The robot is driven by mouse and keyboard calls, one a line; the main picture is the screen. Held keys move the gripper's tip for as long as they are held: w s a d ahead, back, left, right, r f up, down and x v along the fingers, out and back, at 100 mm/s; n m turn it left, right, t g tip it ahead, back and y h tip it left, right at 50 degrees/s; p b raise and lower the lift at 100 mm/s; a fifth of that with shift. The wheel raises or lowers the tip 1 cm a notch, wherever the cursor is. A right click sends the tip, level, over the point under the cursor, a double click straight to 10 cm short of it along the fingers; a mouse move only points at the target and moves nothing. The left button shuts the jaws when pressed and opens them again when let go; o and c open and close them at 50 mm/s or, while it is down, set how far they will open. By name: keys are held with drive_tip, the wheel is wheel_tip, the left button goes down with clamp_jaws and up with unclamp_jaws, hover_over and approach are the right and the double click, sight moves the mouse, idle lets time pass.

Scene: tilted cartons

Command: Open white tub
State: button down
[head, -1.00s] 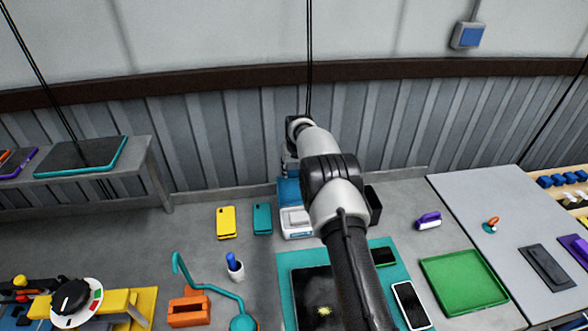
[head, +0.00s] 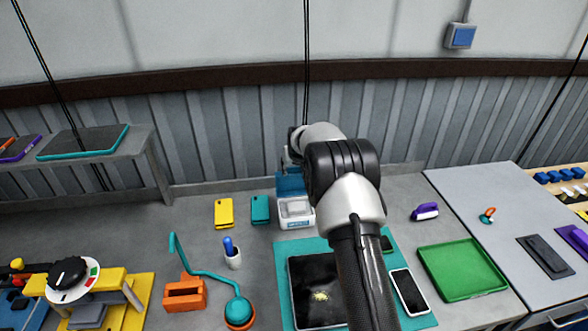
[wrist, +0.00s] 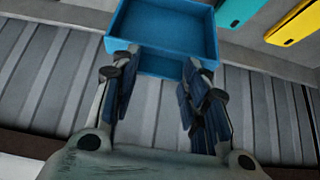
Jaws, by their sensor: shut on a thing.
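The white tub (head: 297,213) stands on the bench left of my arm in the head view, with a blue label on its front. Its top looks open, with a greyish inside. A blue, shallow, box-like part (head: 290,184) rises right behind it. This looks like its lid; whether it is joined to the tub I cannot tell. In the wrist view the blue part (wrist: 167,25) shows its hollow side, and my gripper (wrist: 162,60) is shut on its near edge. The white tub is outside the wrist view. My arm hides most of the gripper in the head view.
A teal case (head: 260,210) and a yellow case (head: 224,213) lie left of the tub. A teal mat (head: 283,262) with a dark tablet lies in front. A green tray (head: 462,270) is at the right. The corrugated wall (head: 230,140) stands close behind.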

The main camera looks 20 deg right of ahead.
drive_tip(key=shift+w+f, duration=0.1)
drive_tip(key=shift+f, duration=0.05)
drive_tip(key=c, duration=1.4)
unclamp_jaws()
drive_tip(key=o, duration=0.3)
drive_tip(key=shift+w, duration=0.15)
drive_tip(key=shift+o, duration=0.9)
drive_tip(key=v, duration=1.2)
